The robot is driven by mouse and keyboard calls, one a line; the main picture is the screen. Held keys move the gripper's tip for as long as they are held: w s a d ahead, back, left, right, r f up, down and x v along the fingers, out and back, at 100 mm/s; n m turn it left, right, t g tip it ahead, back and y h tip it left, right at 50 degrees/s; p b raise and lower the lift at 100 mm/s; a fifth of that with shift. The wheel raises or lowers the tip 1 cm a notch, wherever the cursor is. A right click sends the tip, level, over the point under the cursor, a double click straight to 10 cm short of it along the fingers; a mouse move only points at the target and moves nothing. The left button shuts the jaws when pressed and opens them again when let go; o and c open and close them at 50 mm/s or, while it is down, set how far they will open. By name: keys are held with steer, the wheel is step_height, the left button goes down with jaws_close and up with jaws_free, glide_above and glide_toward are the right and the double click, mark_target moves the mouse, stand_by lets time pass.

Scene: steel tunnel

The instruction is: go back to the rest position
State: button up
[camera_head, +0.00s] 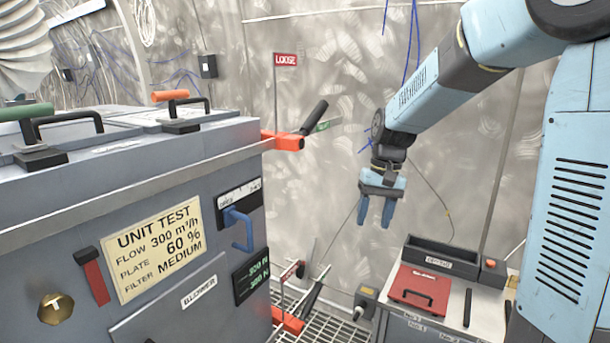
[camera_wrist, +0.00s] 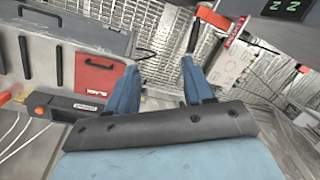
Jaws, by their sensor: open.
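My gripper (camera_head: 376,212) hangs in the air, pointing down, between the grey test unit on the left and the bench on the right. Its two blue fingers are apart with nothing between them. The fingers also show in the wrist view (camera_wrist: 160,85), spread above the floor grating. My blue and dark arm reaches in from the upper right in the head view. The gripper touches nothing that I can see.
The grey unit (camera_head: 165,187) with handles and a "UNIT TEST" label fills the left. A bench (camera_head: 481,312) with a red-lidded box (camera_head: 420,287) and a dark tray (camera_head: 440,259) stands lower right. A red "LOOSE" flag (camera_head: 286,60) rises behind the unit. Metal grating (camera_head: 335,325) lies between.

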steer(key=s+d+r+t, duration=0.2)
steer(key=s, duration=0.5)
steer(key=s+d+r+t+h, duration=0.1)
steer(key=s+d+r+t, duration=0.1)
steer(key=s, duration=0.5)
steer(key=s+d+r+t, duration=0.2)
steer(key=s+d+r, duration=0.1)
steer(key=s, duration=0.4)
steer(key=shift+s+d+r+t+h, duration=0.15)
steer(key=shift+s+r+t+h, duration=0.2)
steer(key=shift+r, duration=0.2)
